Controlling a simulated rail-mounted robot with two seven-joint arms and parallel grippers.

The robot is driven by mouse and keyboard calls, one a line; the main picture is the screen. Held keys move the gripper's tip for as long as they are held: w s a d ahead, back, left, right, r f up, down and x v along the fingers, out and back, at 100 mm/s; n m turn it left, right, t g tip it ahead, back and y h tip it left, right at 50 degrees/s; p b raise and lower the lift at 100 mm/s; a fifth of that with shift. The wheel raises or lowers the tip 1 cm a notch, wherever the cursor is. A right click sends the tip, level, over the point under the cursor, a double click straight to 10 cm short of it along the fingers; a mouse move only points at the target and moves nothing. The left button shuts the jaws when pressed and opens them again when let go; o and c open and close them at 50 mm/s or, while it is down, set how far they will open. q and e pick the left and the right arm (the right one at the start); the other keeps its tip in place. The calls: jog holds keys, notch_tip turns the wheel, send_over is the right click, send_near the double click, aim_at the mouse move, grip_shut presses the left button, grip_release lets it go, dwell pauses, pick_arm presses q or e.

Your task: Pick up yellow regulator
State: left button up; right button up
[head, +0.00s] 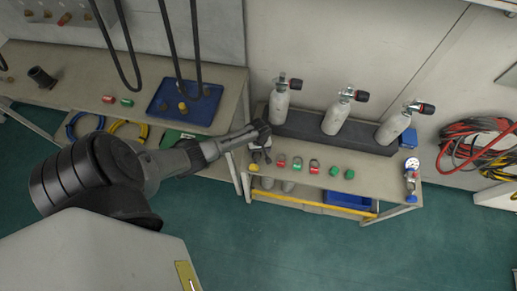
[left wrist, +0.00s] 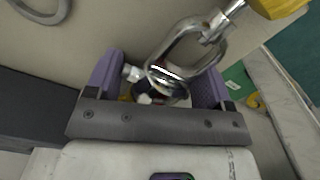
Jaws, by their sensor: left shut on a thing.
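The yellow regulator shows in the left wrist view as a chrome yoke (left wrist: 186,48) with a yellow knob (left wrist: 278,6) at the upper right. Its body end lies between the two purple fingers of my left gripper (left wrist: 157,88), which is shut on it. In the head view my left gripper (head: 262,146) is at the left end of the low bench, and the yellow knob (head: 253,167) shows just below it. The gripper partly hides the regulator. I cannot tell whether it still touches the bench. My right gripper is in neither view.
The low bench (head: 385,186) holds several red and green pieces in a row (head: 297,163) right of the gripper. Grey cylinders (head: 336,115) with black valves stand behind. A blue tray (head: 160,105) lies on the left bench. Hoses (head: 478,140) hang at the right.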

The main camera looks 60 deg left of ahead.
pick_arm(q)
jog(key=shift+r+p, duration=0.35)
jog(key=shift+r, duration=0.3)
notch_tip(320, 180, up, 3)
jog(key=shift+f+p, duration=0.1)
jog(key=shift+p, duration=0.6)
jog(key=w+d+r+p, duration=0.1)
jog(key=w+d+r, duration=0.4)
jog(key=d, duration=0.5)
notch_tip(320, 180, up, 2)
jog(key=shift+w+p, duration=0.4)
jog(key=shift+d, duration=0.1)
